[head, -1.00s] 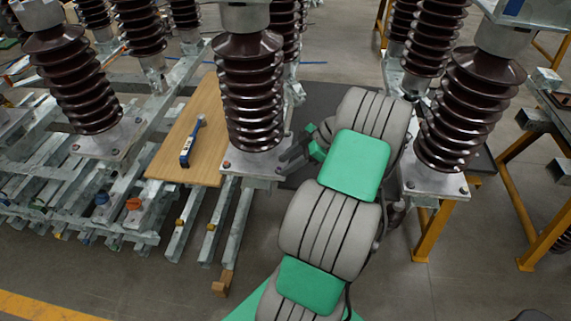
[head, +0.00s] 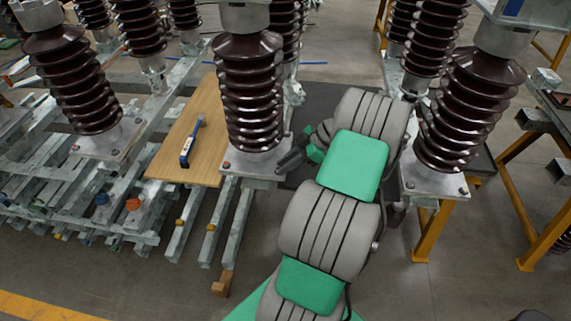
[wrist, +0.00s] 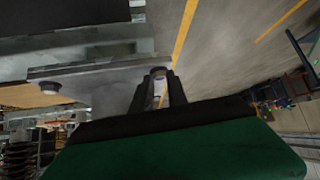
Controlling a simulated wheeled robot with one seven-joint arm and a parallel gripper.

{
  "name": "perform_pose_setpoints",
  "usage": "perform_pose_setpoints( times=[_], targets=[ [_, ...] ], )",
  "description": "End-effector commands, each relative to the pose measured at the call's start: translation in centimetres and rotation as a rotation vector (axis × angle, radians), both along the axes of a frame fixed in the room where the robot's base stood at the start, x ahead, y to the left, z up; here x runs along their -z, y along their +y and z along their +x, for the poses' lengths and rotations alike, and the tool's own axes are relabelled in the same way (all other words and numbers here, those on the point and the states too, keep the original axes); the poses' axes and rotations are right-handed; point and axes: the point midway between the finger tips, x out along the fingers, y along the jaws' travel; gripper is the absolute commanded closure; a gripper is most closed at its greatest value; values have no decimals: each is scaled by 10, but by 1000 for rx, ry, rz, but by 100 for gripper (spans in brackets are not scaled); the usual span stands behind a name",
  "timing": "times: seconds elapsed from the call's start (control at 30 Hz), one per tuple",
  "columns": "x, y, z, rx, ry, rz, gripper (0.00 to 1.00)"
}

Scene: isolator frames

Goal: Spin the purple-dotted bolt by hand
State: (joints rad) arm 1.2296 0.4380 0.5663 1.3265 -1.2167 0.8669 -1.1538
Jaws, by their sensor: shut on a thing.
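The purple-dotted bolt (wrist: 158,72) shows in the wrist view at the corner of a grey metal base plate (wrist: 100,72). Only its head shows, with a faint purplish tint. My gripper (wrist: 159,86) has one dark finger on each side of the head and is shut on it. In the head view my gripper (head: 290,161) is at the right front corner of the middle insulator's base plate (head: 250,172). The bolt is hidden there behind the fingers.
The ribbed brown middle insulator (head: 252,95) rises close to my gripper. Another insulator (head: 455,110) stands right of my arm. A wooden board (head: 185,145) with a blue tool (head: 190,145) lies left. Another bolt (head: 227,164) sits at the plate's left corner.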

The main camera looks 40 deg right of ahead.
Motion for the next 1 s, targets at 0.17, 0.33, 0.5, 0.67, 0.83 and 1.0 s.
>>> perform_pose_setpoints(
  times=[0.17,0.33,0.5,0.67,0.83,1.0],
  targets=[
    [0,1,-1,0,1,1,100],
    [1,1,-1,19,2,1,100],
    [3,2,-2,80,1,0,100],
    [4,4,-4,184,1,-1,100],
    [4,6,-5,331,-1,-2,100],
    [3,10,-7,492,-1,-1,100]
  ],
)
